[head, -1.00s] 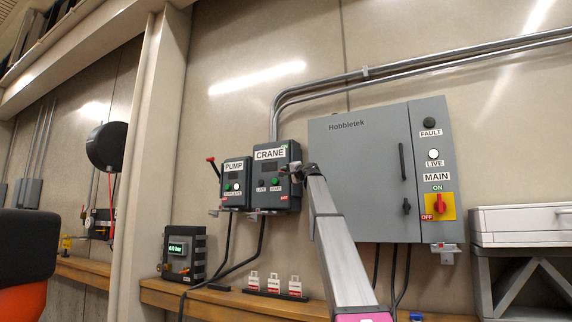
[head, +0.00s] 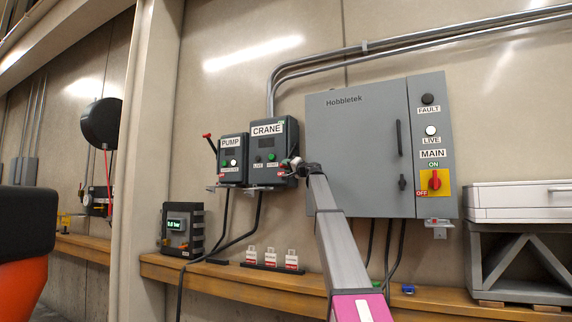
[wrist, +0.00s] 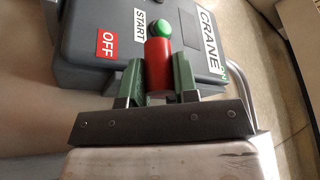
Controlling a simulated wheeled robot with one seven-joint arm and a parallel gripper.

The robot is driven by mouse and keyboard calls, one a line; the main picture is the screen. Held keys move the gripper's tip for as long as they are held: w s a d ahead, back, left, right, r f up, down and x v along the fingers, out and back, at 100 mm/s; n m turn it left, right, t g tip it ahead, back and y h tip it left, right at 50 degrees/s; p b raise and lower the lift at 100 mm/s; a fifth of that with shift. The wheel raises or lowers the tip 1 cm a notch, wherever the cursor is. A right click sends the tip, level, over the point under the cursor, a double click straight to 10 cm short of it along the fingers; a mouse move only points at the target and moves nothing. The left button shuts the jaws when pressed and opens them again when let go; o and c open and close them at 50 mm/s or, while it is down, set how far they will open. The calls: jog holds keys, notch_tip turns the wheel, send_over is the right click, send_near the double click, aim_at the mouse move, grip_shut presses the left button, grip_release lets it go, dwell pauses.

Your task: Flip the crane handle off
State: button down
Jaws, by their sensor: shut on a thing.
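The crane box (head: 262,151) is a dark grey box labelled CRANE, on the wall beside the pump box. My gripper (head: 290,165) is at its right side, a little above the red OFF label (head: 281,174). In the wrist view, my gripper's green fingers (wrist: 157,80) are shut around the red grip of the crane handle (wrist: 160,66). The box face with START and OFF labels lies just beyond the fingers. A green button (wrist: 163,29) shows past the grip. The handle's shaft and pivot are hidden.
The pump box (head: 232,158) with a red-tipped lever stands close to the left. A large grey cabinet (head: 350,150) is close to the right of my gripper. A wooden ledge (head: 200,273) with padlocks runs below. Conduit (head: 350,78) passes above.

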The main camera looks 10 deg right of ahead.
jog(key=shift+w+d+f, duration=0.15)
jog(key=shift+f, duration=0.1)
jog(key=c, duration=0.9)
grip_release()
jog(key=v, duration=1)
jog(key=shift+s+d+f, duration=0.1)
jog(key=shift+s+d, duration=0.15)
jog(key=shift+s, duration=0.05)
